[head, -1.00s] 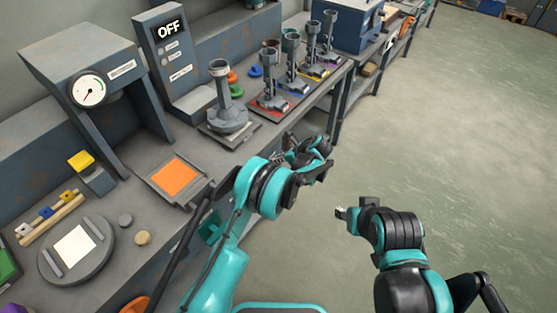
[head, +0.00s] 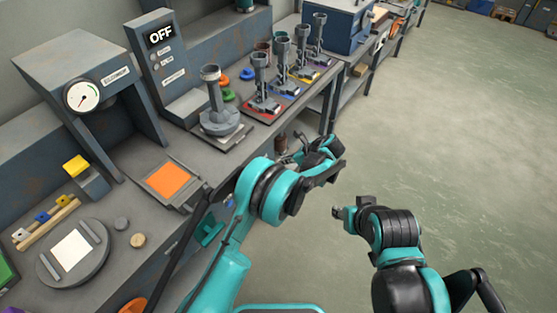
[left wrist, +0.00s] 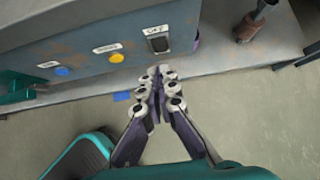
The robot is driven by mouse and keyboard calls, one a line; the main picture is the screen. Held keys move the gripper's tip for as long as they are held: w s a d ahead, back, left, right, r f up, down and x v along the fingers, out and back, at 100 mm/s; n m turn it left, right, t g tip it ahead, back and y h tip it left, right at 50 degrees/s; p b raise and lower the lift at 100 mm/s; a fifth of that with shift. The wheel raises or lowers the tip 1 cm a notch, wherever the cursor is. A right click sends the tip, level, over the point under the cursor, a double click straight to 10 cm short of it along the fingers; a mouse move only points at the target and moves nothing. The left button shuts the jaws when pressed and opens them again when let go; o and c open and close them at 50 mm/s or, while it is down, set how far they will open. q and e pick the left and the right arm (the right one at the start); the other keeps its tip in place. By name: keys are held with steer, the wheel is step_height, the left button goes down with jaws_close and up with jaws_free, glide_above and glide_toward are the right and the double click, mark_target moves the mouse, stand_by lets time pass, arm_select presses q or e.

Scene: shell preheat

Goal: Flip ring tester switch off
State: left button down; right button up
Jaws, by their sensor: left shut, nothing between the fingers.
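In the left wrist view, a dark switch (left wrist: 159,44) with a small label above it sits on the grey front panel (left wrist: 85,48). I cannot read its position surely. My left gripper (left wrist: 158,84) is shut and empty, its fingertips just below the switch in the picture, apparently apart from it. In the head view my left gripper (head: 327,146) is beyond the bench's front edge, and the switch cannot be made out. A grey tower (head: 165,62) on the bench shows "OFF" on its display (head: 160,36). My right gripper (head: 342,212) is over the floor; its fingers are too small to judge.
A blue button (left wrist: 61,71) and an orange button (left wrist: 116,57) are on the same panel. The bench (head: 150,215) carries a gauge press (head: 85,75), an orange pad (head: 169,180), a ring stand (head: 216,105) and several funnel stands. The floor (head: 450,150) at right is clear.

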arm_select(q)
steer(key=shift+p+v, duration=0.5)
steer(key=shift+v, duration=1.8)
steer(key=shift+a+r, duration=0.1)
steer(key=s+a+r+n+h, duration=0.2)
steer(key=s+a+r+n, duration=0.3)
steer(key=a+r, duration=0.3)
steer(key=s+a+r+n+h, duration=0.2)
steer(key=s+a+r+n, duration=0.25)
steer(key=a+r, duration=0.4)
steer(key=s+a+r+n+t+h, duration=0.1)
steer(key=s+a+n, duration=0.2)
steer(key=s+n, duration=0.5)
steer(key=s+a+r+n+t+h, duration=0.1)
steer(key=s+a+n, duration=0.3)
steer(key=s, duration=1)
steer(key=n+h, duration=0.1)
steer(key=n, duration=0.2)
steer(key=shift+n, duration=0.35)
steer(key=shift+w, duration=0.1)
